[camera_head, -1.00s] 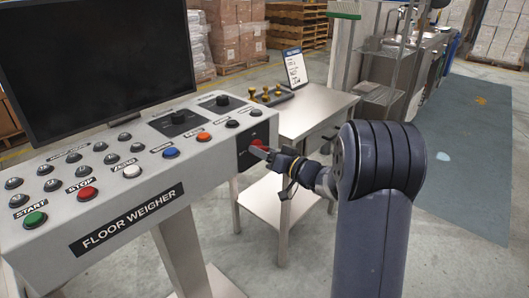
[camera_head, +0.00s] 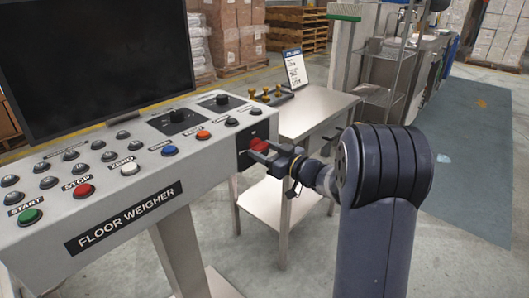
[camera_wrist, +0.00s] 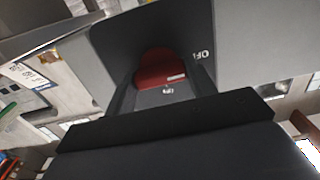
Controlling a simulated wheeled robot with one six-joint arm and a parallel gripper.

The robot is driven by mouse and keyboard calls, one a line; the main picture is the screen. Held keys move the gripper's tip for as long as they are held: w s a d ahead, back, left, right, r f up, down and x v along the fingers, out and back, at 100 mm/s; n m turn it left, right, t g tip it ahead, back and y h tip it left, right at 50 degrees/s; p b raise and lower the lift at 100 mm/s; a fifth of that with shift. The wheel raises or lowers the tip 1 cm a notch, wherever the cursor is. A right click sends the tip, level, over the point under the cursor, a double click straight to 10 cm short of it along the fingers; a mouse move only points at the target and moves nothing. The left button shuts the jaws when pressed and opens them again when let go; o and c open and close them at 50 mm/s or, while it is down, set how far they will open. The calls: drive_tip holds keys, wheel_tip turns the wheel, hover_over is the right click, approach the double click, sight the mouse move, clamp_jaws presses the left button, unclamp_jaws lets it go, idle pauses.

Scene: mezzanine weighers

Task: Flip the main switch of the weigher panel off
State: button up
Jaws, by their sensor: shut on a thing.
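The weigher panel (camera_head: 150,185) is a pale console labelled FLOOR WEIGHER, on the left in the head view. Its red main switch (camera_head: 258,145) sits on a black plate (camera_head: 246,160) at the console's right end. In the wrist view the red switch knob (camera_wrist: 160,70) shows against the dark plate (camera_wrist: 115,45), with part of an OFF mark beside it. My gripper (camera_head: 268,152) is at the switch, its fingers on either side of the red knob and shut on it. The fingers hide part of the knob.
A dark screen (camera_head: 95,60) stands on the console above rows of buttons. A metal side table (camera_head: 315,110) with a sign and several yellow-handled stamps stands right behind the switch. A wire rack (camera_head: 385,95) is farther back.

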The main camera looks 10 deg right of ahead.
idle(0.3)
drive_tip(key=o, duration=1)
drive_tip(key=shift+s, duration=0.1)
drive_tip(key=p+v, duration=0.1)
drive_tip(key=v, duration=0.9)
drive_tip(key=shift+s+d, duration=0.2)
drive_tip(key=shift+s, duration=0.05)
drive_tip(key=b+x, duration=0.1)
drive_tip(key=x, duration=1)
drive_tip(key=shift+m, duration=0.3)
